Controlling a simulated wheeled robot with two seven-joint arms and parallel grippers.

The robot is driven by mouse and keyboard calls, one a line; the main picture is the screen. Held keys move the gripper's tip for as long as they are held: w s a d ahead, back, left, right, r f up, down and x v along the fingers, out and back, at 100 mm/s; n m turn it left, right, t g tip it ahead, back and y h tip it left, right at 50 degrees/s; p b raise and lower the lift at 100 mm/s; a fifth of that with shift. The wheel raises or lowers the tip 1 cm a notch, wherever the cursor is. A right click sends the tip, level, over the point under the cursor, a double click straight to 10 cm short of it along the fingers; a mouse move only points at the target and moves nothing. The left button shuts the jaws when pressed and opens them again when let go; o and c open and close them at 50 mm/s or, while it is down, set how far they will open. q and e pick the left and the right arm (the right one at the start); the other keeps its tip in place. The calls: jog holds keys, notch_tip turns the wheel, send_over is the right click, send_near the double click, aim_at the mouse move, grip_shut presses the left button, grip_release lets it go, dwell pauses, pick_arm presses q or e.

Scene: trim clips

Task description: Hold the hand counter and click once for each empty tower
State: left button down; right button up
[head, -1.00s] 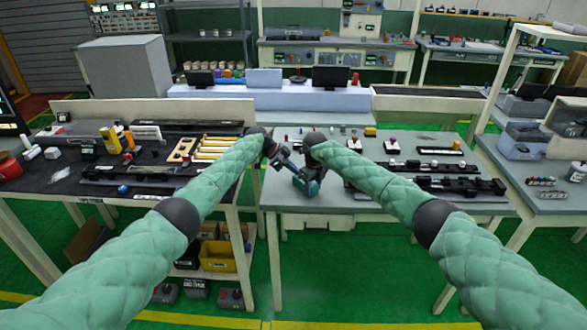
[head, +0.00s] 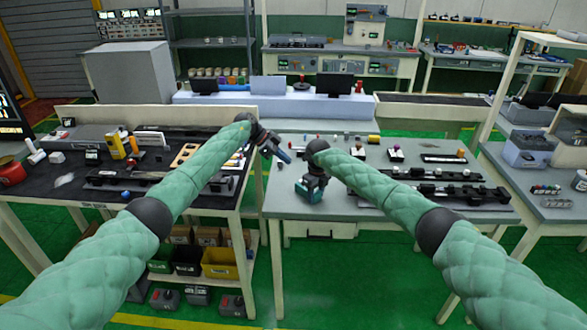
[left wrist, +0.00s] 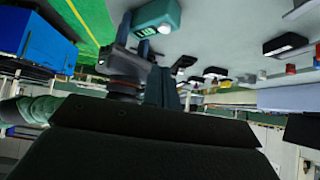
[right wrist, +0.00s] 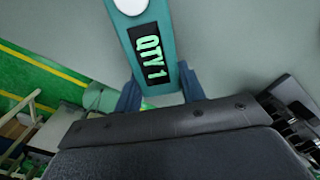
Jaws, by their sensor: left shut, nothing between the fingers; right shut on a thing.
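The hand counter (head: 311,190) is teal, held a little above the grey table's front left part. Its dark display reads "QTY 1" in green in the right wrist view (right wrist: 152,58), with a white round button above. My right gripper (head: 315,176) is shut on it; its fingers flank the counter in the right wrist view. My left gripper (head: 285,156) is shut and empty, up and left of the counter, apart from it. Small block-like pieces stand on the table, including a black one with a white top (head: 396,153); I cannot tell which are towers or empty.
Black rail fixtures (head: 465,195) lie on the right of the grey table (head: 350,206). Monitors (head: 335,84) stand behind. The grey table's front middle is clear.

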pick_arm(q)
jog(key=v, duration=0.3)
jog(key=shift+a+r, duration=0.15)
jog(key=shift+r, duration=0.1)
dwell(2.7)
jog(key=shift+s+r, duration=0.1)
jog(key=shift+r, duration=0.4)
dwell(0.4)
